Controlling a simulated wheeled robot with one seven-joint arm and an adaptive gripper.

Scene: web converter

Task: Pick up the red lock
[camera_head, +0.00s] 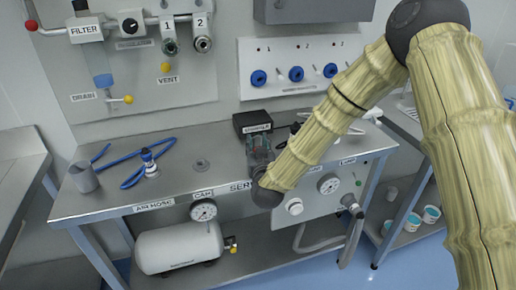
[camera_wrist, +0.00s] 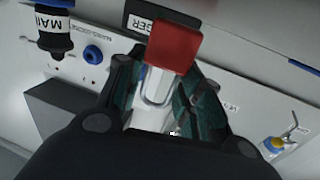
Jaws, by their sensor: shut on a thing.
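The red lock (camera_wrist: 174,46) shows in the wrist view, its red block at the far end of the fingers and its pale grey U-shaped shackle reaching back between them. My gripper (camera_wrist: 160,88) is shut on the lock, with a dark green-black finger on each side of the shackle. In the head view my gripper (camera_head: 259,150) is over the back middle of the steel bench (camera_head: 190,178). The lock cannot be made out there. The wrist view does not show clearly whether the lock touches anything behind it.
A black box (camera_head: 252,122) stands at the bench's back, by my gripper. A blue hose (camera_head: 130,176) and a grey cup (camera_head: 83,177) are on the left. A white panel with several blue knobs (camera_head: 296,74) is behind. Bare bench top lies left of my gripper.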

